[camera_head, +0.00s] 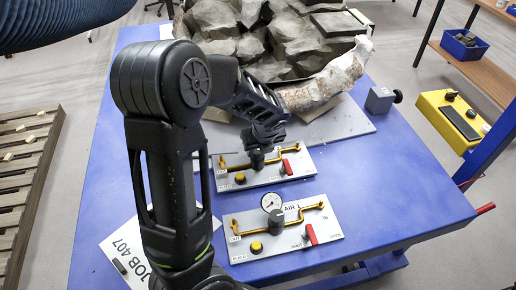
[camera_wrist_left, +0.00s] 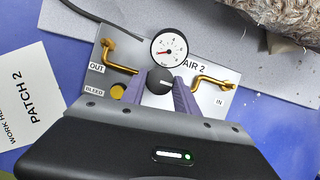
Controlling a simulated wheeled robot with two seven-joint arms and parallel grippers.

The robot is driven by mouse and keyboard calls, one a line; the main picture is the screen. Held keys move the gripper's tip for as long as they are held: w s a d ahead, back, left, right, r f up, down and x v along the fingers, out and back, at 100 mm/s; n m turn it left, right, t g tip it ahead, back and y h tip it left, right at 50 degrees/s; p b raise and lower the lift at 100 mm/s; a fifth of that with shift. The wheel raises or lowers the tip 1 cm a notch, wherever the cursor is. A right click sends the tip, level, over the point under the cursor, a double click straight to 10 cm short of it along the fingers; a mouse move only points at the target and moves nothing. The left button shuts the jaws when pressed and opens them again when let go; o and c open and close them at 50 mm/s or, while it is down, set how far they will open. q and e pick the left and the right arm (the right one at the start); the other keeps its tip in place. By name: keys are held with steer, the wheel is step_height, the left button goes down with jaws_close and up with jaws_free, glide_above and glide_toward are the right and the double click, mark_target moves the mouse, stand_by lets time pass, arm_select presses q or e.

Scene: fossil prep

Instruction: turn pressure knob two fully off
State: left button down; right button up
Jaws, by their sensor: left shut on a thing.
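The AIR 2 panel (camera_head: 232,160) is a pale plate with brass pipes, a red lever and a yellow bleed button, lying behind the AIR 1 panel. Its dark pressure knob (camera_wrist_left: 160,79) sits just below a round white gauge (camera_wrist_left: 168,47). The gauge's red needle points left of centre; its exact reading is too small to tell. My left gripper (camera_head: 262,146) reaches down over this panel and hides its gauge in the head view. In the left wrist view its purple fingers (camera_wrist_left: 160,86) are shut on the knob from both sides. My right gripper is out of view.
The AIR 1 panel (camera_head: 250,245), with its own gauge, knob and red lever, is nearer on the blue table (camera_head: 400,190). A large rock specimen (camera_head: 300,50) fills the back. A JOB 407 card (camera_head: 112,248) lies left. A yellow box (camera_head: 452,118) stands right.

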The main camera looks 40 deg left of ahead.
arm_select(q)
steer(key=n+g, duration=0.1)
steer(key=n, duration=0.2)
steer(key=shift+w+y, duration=0.15)
steer(key=shift+y, duration=0.15)
steer(key=n+g, duration=0.1)
steer(key=n, duration=0.3)
steer(key=shift+w+d+n+g+b, duration=0.1)
steer(key=shift+n+g+b, duration=0.2)
steer(key=shift+g, duration=0.1)
steer(key=n+g, duration=0.1)
steer(key=n, duration=0.3)
steer(key=shift+w+n+g, duration=0.1)
steer(key=shift+n+g, duration=0.2)
steer(key=shift+g, duration=0.1)
steer(key=n+g+h, duration=0.1)
steer(key=n, duration=0.3)
steer(key=shift+w, duration=0.1)
steer(key=n, duration=0.1)
steer(key=n+h, duration=0.1)
steer(key=n, duration=0.1)
steer(key=n+g+h, duration=0.1)
steer(key=n, duration=0.1)
steer(key=shift+a, duration=0.25)
steer(key=shift+w+a+n+h+p, duration=0.1)
steer(key=shift+n+h+p, duration=0.4)
steer(key=shift+n, duration=1.3)
